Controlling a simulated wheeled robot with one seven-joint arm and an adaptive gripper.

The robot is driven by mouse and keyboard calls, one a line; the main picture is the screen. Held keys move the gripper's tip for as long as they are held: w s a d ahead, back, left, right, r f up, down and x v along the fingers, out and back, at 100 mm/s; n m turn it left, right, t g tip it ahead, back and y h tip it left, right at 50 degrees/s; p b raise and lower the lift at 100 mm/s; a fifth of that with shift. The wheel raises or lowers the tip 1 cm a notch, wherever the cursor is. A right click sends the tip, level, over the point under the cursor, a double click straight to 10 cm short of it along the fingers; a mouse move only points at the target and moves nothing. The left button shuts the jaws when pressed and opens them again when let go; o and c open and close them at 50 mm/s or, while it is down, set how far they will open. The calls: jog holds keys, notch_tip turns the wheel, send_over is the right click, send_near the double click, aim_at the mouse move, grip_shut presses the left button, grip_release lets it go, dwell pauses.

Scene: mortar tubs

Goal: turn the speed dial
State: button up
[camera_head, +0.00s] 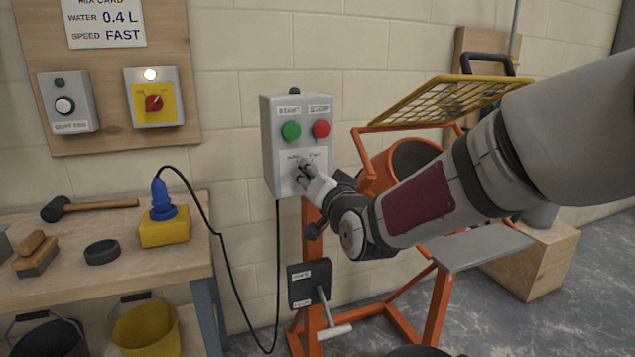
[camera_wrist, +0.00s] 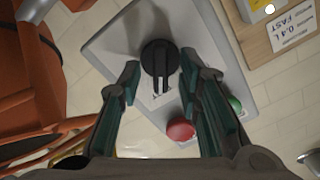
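The black speed dial (camera_wrist: 159,58) sits on the light grey face of the control box (camera_head: 281,155). In the wrist view its raised grip points toward the bottom of the picture, where small printed labels are partly covered. My gripper (camera_wrist: 160,66) is open, with one finger on each side of the dial and a narrow gap showing on both sides. In the head view my gripper (camera_head: 306,177) reaches the lower part of the box front from the right and hides most of the dial. A mix card (camera_head: 104,22) reads water 0.4 L, speed FAST.
The green start button (camera_head: 291,130) and red stop button (camera_head: 321,129) are above the dial. A lever box (camera_head: 309,285) is below on the orange stand. The orange mixer (camera_head: 395,170) with its yellow grille is behind my arm. A workbench (camera_head: 130,225) stands left.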

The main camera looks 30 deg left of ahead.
jog(key=v, duration=1.1)
jog(key=shift+s+d, duration=0.25)
jog(key=shift+d, duration=0.1)
jog(key=s+d+f+g+h, duration=0.15)
jog(key=d+h, duration=0.25)
jog(key=d, duration=0.6)
jog(key=s+d+f+m+g+h, duration=0.15)
jog(key=d+h, duration=0.25)
jog(key=d, duration=0.7)
jog(key=s+d+f+g+h, duration=0.1)
jog(key=s+d+f+h, duration=0.25)
jog(key=d, duration=0.65)
jog(key=s+d+f+m+g+h, duration=0.1)
jog(key=s+d+g, duration=0.4)
jog(key=s, duration=0.7)
jog(key=s+d+f+m+g+h, duration=0.1)
jog(key=s+d+g, duration=0.1)
jog(key=s+d, duration=0.75)
notch_tip(320, 180, up, 22)
jog(key=s+a+t+p, duration=0.2)
jog(key=t+p, duration=0.1)
jog(key=p, duration=1.7)
jog(key=shift+s+a+n+p, duration=0.15)
jog(key=shift+s+n+p, duration=0.15)
jog(key=shift+n, duration=0.05)
